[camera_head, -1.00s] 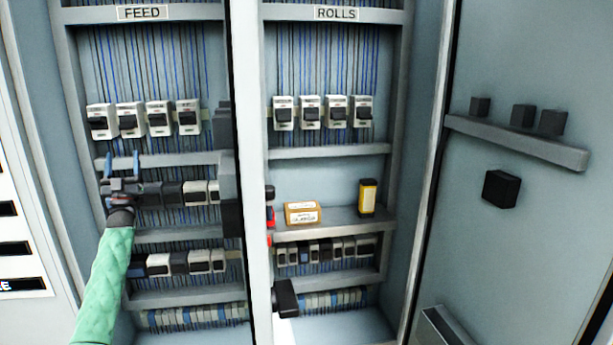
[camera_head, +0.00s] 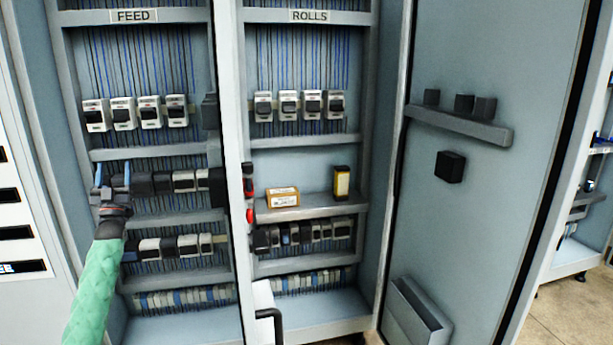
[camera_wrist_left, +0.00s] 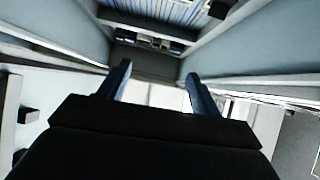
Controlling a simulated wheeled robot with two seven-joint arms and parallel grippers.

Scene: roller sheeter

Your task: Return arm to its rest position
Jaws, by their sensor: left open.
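My left gripper (camera_head: 112,178) is at the left in the head view, on a green-sleeved arm that comes in from the lower left. Its two blue fingers point up and are apart, with nothing between them. It shows in front of the FEED cabinet bay (camera_head: 150,155), near the left end of the middle row of dark and white modules. In the left wrist view the fingers (camera_wrist_left: 157,85) are spread and empty, with a cabinet interior beyond. I cannot tell whether the gripper touches anything. My right gripper is not in view.
The ROLLS bay (camera_head: 305,140) holds an orange-and-white box (camera_head: 283,197) and a black-and-yellow item (camera_head: 341,182) on its shelf. An open cabinet door (camera_head: 480,200) with a ledge (camera_head: 460,125) stands at the right. A floor area (camera_head: 565,315) shows at the lower right.

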